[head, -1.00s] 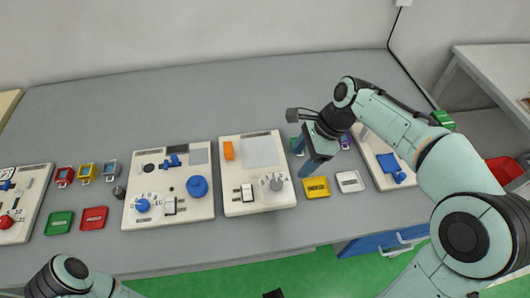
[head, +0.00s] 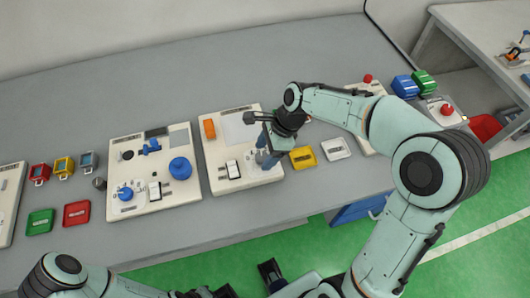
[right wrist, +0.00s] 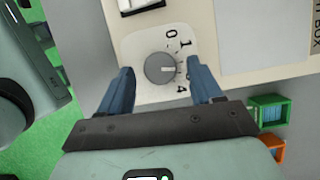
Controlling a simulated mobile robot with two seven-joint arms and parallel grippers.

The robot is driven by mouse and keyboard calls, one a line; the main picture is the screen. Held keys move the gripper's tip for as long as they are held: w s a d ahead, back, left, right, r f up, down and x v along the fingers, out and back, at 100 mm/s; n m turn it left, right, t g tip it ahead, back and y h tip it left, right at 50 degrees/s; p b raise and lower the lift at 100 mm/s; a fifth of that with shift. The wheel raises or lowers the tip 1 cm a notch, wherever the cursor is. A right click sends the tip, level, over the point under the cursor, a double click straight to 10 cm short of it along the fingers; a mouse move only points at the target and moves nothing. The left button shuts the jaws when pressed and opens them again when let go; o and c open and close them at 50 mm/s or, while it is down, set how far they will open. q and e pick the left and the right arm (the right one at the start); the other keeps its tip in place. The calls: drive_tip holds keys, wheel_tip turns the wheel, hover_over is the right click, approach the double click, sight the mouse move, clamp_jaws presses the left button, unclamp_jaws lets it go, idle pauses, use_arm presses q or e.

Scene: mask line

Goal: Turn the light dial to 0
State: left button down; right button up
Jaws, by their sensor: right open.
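The light dial (right wrist: 160,68) is a round grey knob on a white plate of the light box panel (head: 212,157). In the right wrist view its pale pointer line faces right, between the printed 1 and 4; the 0 is up and right of it. My right gripper (head: 267,157) is over the panel's right front part and hides the dial in the head view. In the right wrist view the gripper (right wrist: 160,85) is open, with one blue finger on each side of the knob and visible gaps. A dark part at the bottom of the head view may be my left gripper (head: 270,275); its jaws are unclear.
Yellow (head: 303,157) and white (head: 336,148) trays lie close at right. The table behind is clear.

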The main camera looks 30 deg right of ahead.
drive_tip(key=shift+a+f, duration=0.1)
drive_tip(key=shift+f, duration=0.2)
drive_tip(key=c, duration=1.1)
drive_tip(key=shift+o, duration=0.2)
drive_tip(key=shift+w, duration=0.1)
